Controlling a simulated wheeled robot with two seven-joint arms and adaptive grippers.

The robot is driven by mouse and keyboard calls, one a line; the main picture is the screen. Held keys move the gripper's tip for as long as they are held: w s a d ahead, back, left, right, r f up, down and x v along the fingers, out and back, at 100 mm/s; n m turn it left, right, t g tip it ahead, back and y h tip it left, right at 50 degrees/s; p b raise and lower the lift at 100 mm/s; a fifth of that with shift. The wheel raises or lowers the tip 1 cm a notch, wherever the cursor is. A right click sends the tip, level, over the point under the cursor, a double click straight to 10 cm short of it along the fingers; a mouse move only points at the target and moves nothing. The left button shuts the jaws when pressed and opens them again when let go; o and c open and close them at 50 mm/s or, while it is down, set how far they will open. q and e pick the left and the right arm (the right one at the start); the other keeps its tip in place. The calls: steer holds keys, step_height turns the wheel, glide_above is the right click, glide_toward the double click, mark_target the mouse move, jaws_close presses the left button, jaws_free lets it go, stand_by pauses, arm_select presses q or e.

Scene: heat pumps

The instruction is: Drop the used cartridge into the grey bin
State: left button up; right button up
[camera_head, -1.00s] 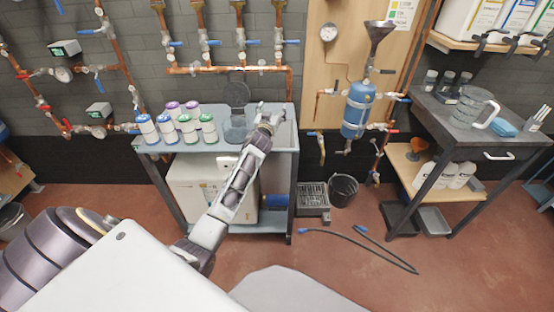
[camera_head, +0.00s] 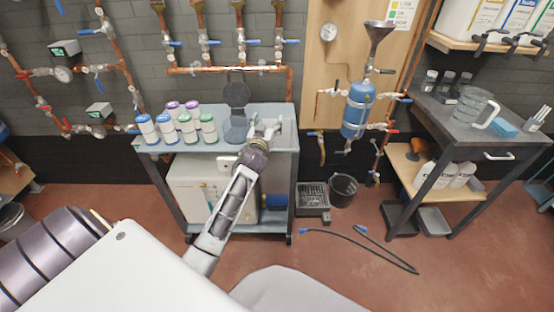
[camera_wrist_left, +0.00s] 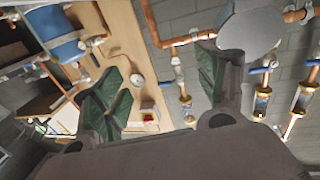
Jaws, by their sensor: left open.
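My left gripper (camera_head: 267,130) is over the right part of the grey bench top, and nothing shows between its fingers. In the left wrist view its two green-padded fingers (camera_wrist_left: 160,95) are spread apart. A small grey bin (camera_head: 235,132) with a dark round lid (camera_head: 237,93) raised behind it stands on the bench just left of the gripper. A grey disc, likely that lid, shows in the wrist view (camera_wrist_left: 254,27). Several cartridges with blue, green and purple caps (camera_head: 187,128) stand at the bench's left. I cannot tell which cartridge is the used one. My right gripper is out of view.
The bench (camera_head: 160,147) has a white unit (camera_head: 190,190) on its lower shelf. A black bucket (camera_head: 343,188) and a dark crate (camera_head: 313,198) are on the floor to its right. Copper pipes (camera_head: 225,70) run behind the bench. A hose (camera_head: 375,250) lies on the floor.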

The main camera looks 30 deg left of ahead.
arm_select(q)
steer(key=shift+v, duration=1.35)
